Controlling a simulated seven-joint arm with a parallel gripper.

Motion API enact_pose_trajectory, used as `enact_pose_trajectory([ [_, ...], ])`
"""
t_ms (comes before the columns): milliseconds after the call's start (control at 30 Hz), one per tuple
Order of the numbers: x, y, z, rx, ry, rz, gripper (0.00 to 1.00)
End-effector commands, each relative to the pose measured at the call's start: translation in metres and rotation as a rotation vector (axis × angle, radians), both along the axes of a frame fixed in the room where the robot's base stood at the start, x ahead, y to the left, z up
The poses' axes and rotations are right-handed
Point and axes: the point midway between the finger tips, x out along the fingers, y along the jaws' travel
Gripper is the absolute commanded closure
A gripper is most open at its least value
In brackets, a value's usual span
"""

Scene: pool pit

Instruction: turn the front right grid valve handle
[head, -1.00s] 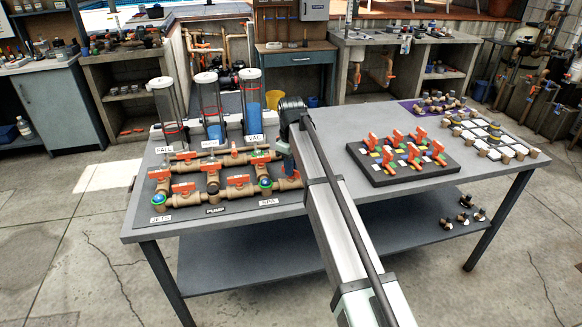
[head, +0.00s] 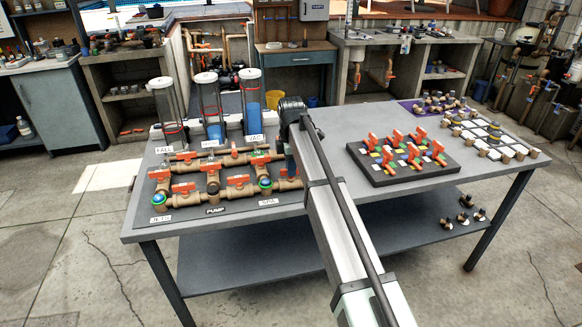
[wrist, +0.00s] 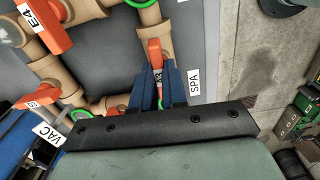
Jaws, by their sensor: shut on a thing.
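The brown pipe grid (head: 213,187) with orange valve handles lies on the left of the table, between the clear cylinders and the JETS, PUMP and SPA labels. In the wrist view, my gripper (wrist: 158,82) has its two blue fingers closed on an orange valve handle (wrist: 155,52) beside the SPA label (wrist: 194,82). The fingers cover the handle's lower part. In the head view my gripper is at the grid's right end, mostly hidden behind my arm. Another orange handle (wrist: 45,25), marked E-4, is at upper left in the wrist view.
Clear cylinders (head: 207,98) stand behind the grid, near the gripper. A dark board (head: 400,160) with several orange valves lies right of my arm. More fittings (head: 492,135) stand farther right. The grey tabletop (head: 315,118) is bare behind the board.

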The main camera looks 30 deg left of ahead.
Motion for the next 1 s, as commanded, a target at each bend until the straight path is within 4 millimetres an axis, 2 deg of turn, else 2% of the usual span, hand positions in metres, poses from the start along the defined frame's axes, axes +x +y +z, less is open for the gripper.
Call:
enact_pose_trajectory([
  [233, -0.0001, 0.0014, 0.0007, 0.003, 0.000, 0.060, 1.00],
  [700, -0.0002, 0.0014, 0.0007, 0.004, 0.001, 0.071, 1.00],
  [733, -0.0002, 0.0014, 0.0007, 0.004, 0.001, 0.071, 0.84],
  [967, -0.0001, 0.0007, 0.0003, 0.002, 0.001, 0.069, 0.62],
  [1000, -0.0001, 0.0006, 0.0003, 0.001, 0.000, 0.068, 0.62],
])
